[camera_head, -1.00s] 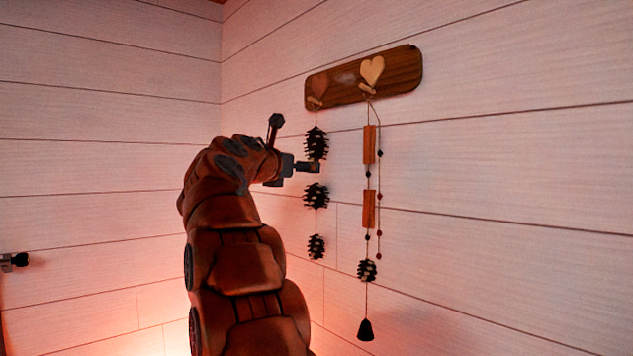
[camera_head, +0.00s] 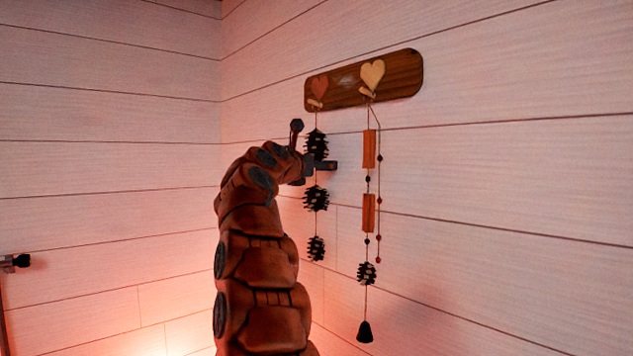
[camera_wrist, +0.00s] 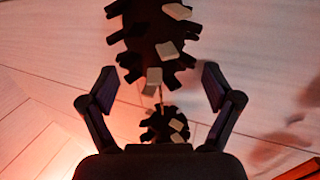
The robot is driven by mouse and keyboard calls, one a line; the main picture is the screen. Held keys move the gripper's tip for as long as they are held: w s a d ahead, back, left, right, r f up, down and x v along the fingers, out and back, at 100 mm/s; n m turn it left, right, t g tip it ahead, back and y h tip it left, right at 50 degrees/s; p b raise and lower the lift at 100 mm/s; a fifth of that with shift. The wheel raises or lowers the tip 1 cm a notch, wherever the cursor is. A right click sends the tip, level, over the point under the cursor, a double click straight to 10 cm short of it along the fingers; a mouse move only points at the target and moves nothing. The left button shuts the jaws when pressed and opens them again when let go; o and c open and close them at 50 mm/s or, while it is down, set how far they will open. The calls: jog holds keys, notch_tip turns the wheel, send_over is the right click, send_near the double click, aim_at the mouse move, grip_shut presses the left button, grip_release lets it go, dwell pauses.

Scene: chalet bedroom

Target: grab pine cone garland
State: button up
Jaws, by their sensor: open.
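The pine cone garland (camera_head: 316,197) hangs from the left peg of a wooden wall rack. It is a string with three dark cones, one above another. My gripper (camera_head: 316,146) is at the height of the top cone, with one finger above left of it and one at its lower right. In the wrist view my gripper (camera_wrist: 160,92) is open, its two fingers spread wide. A large dark cone of the garland (camera_wrist: 152,35) with pale scale tips lies ahead between and beyond the fingers. A smaller cone shows below it. No contact is visible.
The wooden rack (camera_head: 402,75) has two heart shapes. A second hanging string (camera_head: 369,212) with orange blocks, beads, a cone and a dark bell hangs just right of the garland. The plank wall (camera_head: 520,170) is close behind. A dark fixture (camera_head: 15,262) is at far left.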

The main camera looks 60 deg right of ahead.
jog(key=shift+d, duration=0.15)
jog(key=c, duration=1.6)
jog(key=shift+r, duration=0.1)
